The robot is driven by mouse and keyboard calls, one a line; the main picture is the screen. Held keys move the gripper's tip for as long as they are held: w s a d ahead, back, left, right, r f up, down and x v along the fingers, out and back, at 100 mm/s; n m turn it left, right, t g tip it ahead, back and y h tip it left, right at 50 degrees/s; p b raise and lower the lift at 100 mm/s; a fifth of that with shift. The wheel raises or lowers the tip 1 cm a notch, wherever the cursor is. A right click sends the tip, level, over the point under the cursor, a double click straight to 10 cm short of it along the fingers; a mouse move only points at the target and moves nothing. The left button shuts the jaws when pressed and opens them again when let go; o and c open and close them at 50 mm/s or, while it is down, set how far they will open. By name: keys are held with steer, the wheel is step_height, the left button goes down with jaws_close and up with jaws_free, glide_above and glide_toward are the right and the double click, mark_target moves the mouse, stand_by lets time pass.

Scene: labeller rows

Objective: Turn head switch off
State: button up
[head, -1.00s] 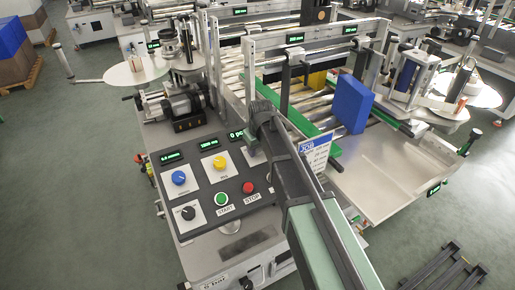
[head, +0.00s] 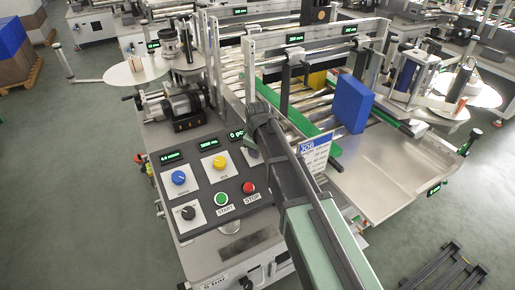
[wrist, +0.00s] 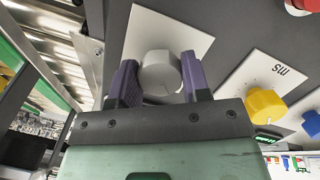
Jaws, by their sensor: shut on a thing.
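A light grey knob (wrist: 160,73) sits on a white square plate on the dark control panel. Its label is hidden, so I cannot read whether it is the head switch. My gripper (wrist: 158,82) has its two purple fingers on either side of this knob and is shut on it. In the head view my arm comes from the lower right, and my gripper (head: 259,140) is at the right end of the panel's upper row. The arm hides most of the knob there.
The panel (head: 207,197) also carries a blue knob (head: 179,178), a yellow knob (head: 219,162), a black knob (head: 188,213), a green start button (head: 221,199) and a red stop button (head: 248,187). A job sheet (head: 315,152) and a blue box (head: 351,104) are right of my arm.

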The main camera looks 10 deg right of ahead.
steer(key=o, duration=0.9)
steer(key=p+v, duration=1)
steer(key=v, duration=0.1)
steer(key=shift+p, duration=0.4)
steer(key=shift+f, duration=0.1)
